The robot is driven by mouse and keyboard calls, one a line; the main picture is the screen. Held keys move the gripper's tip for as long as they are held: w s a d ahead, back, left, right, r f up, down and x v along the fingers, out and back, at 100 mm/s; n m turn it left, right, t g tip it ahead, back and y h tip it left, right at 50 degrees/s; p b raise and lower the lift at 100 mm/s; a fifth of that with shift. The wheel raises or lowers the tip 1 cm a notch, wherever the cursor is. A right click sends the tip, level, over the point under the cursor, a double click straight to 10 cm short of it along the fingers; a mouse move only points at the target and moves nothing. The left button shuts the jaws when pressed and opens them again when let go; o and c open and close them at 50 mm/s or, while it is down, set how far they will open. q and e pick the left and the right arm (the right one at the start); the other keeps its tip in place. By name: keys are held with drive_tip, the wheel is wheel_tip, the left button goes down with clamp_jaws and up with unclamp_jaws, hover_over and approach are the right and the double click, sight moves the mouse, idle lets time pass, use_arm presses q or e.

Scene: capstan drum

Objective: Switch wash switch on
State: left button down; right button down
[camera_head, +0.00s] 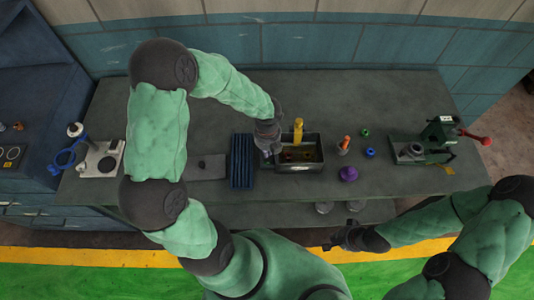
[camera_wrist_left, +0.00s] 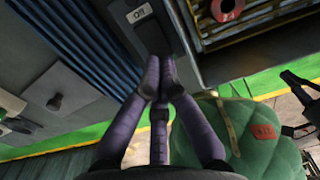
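In the left wrist view a dark switch panel (camera_wrist_left: 155,38) carries a white label reading "Off" (camera_wrist_left: 139,13). It sits between the blue ridged rack and the wash basin. My left gripper (camera_wrist_left: 158,80) has its purple fingers together, with the tips at the lower end of the panel. I cannot tell whether they touch it. In the head view my left gripper (camera_head: 268,150) hangs over the left end of the basin (camera_head: 313,168) and hides the switch. My right gripper (camera_head: 335,243) is empty in front of the bench; its finger opening is unclear.
The blue ridged rack (camera_head: 241,162) stands left of the basin. A yellow upright part (camera_head: 298,128) rises at the basin's back. A purple knob (camera_head: 348,174) and small coloured parts lie to the right, then a green press (camera_head: 438,135) with a red handle.

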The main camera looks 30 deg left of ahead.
use_arm(q)
drive_tip(key=shift+f+b, duration=0.7)
drive_tip(key=shift+f, duration=0.4)
idle(0.8)
drive_tip(key=shift+r, duration=0.1)
wheel_tip(320, 180, up, 7)
drive_tip(key=p, duration=0.7)
idle(0.3)
idle(0.5)
